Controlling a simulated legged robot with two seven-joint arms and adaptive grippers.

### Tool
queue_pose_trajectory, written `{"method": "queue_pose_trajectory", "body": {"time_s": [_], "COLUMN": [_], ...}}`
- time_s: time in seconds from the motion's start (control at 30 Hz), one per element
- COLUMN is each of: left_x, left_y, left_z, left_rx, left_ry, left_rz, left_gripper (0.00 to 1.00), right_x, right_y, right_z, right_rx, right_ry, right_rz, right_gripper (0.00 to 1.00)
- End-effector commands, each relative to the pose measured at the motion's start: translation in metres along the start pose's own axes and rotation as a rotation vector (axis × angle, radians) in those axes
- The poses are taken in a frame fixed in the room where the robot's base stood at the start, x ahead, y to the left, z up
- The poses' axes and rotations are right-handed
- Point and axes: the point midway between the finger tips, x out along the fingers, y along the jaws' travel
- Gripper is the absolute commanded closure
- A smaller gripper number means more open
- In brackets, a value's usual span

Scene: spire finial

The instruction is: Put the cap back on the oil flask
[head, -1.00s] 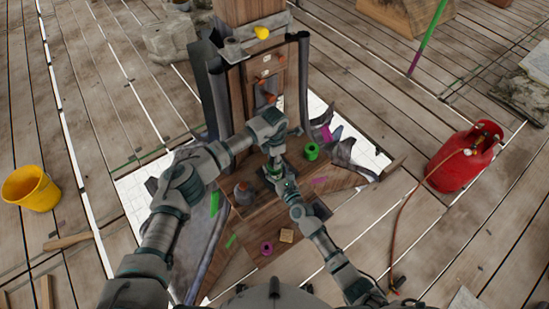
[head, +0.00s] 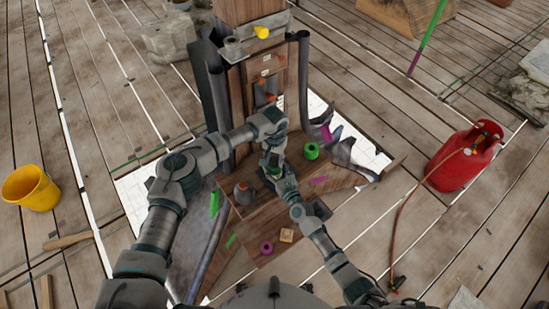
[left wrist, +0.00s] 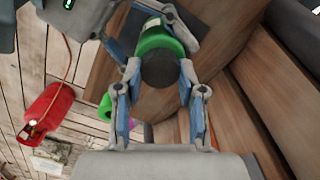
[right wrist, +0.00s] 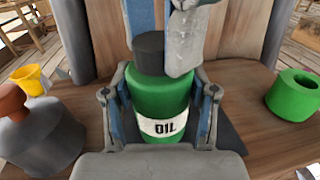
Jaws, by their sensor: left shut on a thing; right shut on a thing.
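The oil flask (right wrist: 160,97) is a green cylinder with a white "OIL" label. It stands upright between the fingers of my right gripper (right wrist: 161,82), which is shut on it. The dark grey cap (right wrist: 150,54) is at the flask's top, in line with it and seemingly touching; whether it is seated is unclear. My left gripper (left wrist: 158,72) reaches down from above and is shut on the cap, which also shows in the left wrist view (left wrist: 160,68) with the green flask (left wrist: 155,38) behind it. In the head view, my arms partly hide the flask (head: 272,169).
A green ring-like pot (head: 311,151) stands right of the flask. A grey jar with an orange top (head: 243,193) stands left. A magenta ring (head: 266,248) and small wooden block (head: 287,235) lie nearer. A red gas bottle (head: 465,158) and yellow bucket (head: 31,188) stand farther out.

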Motion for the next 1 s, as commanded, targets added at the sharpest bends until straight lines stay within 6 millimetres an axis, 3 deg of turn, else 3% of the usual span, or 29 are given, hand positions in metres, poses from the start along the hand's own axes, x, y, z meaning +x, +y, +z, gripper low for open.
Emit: {"method": "queue_pose_trajectory", "body": {"time_s": [0.17,0.47,0.5,0.6,1.0], "left_x": [-0.0013,-0.0014,-0.0014,-0.0013,-0.0074], "left_y": [-0.0027,-0.0033,-0.0034,-0.0031,-0.0016], "left_z": [-0.002,-0.0021,-0.0021,-0.0019,-0.0015], "left_rx": [0.2,0.224,0.223,0.223,0.224], "left_ry": [0.005,0.005,0.005,0.005,0.003], "left_rz": [-0.005,-0.007,-0.007,-0.006,-0.004], "left_gripper": [0.74,0.74,0.56,0.36,0.36], "right_x": [-0.0008,-0.0009,-0.0009,-0.0009,-0.0004], "right_y": [0.0006,0.0006,0.0006,0.0005,0.0003], "right_z": [-0.0011,-0.0012,-0.0013,-0.0013,-0.0013], "right_rx": [0.0,0.0,0.0,0.0,0.0], "right_ry": [0.002,0.002,0.002,0.002,0.002], "right_rz": [0.001,0.001,0.001,0.001,0.001], "right_gripper": [1.0,1.0,1.0,1.0,1.0]}}
